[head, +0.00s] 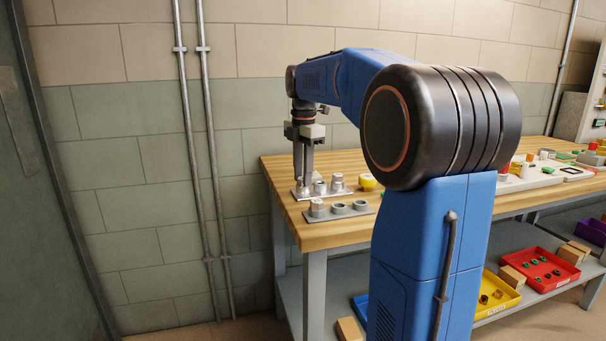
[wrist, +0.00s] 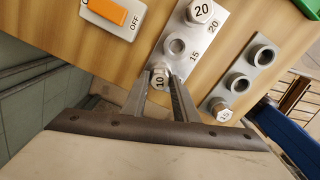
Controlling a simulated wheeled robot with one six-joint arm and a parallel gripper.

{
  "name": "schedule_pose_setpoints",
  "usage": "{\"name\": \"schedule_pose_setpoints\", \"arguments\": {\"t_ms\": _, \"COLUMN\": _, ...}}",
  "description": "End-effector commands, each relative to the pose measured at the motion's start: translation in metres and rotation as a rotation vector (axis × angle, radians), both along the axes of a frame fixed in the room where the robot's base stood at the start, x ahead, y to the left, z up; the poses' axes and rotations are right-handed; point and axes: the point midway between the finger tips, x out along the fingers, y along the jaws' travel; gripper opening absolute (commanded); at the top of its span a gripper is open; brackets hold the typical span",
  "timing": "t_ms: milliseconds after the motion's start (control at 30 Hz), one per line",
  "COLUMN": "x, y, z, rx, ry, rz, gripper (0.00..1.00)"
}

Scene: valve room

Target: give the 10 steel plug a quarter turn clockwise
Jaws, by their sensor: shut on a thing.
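The steel plug marked 10 (wrist: 160,78) sits at the near end of a steel plate (wrist: 210,38) marked 15 and 20. My gripper (wrist: 161,88) is shut on this plug, with one finger on each side of its head. In the head view my gripper (head: 303,181) points straight down at the left end of the plate (head: 325,192) on the bench. The plug's head shows between the fingertips in the wrist view; in the head view the fingers hide it.
A second plate (wrist: 251,72) with two open sockets and one plug (wrist: 221,110) lies alongside. An orange switch (wrist: 108,10) marked OFF is close by. The wooden bench (head: 290,222) ends at the left.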

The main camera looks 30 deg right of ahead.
Motion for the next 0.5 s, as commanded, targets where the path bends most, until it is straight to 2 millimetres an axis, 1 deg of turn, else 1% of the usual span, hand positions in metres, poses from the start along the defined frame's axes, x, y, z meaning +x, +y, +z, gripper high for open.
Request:
{"name": "schedule_pose_setpoints", "arguments": {"t_ms": 367, "x": -0.0001, "y": 0.0005, "z": -0.0014, "rx": 0.002, "ry": 0.003, "rz": -0.002, "gripper": 0.00}}
{"name": "schedule_pose_setpoints", "arguments": {"t_ms": 500, "x": 0.0000, "y": 0.0007, "z": -0.0018, "rx": 0.001, "ry": 0.003, "rz": -0.079, "gripper": 0.00}}
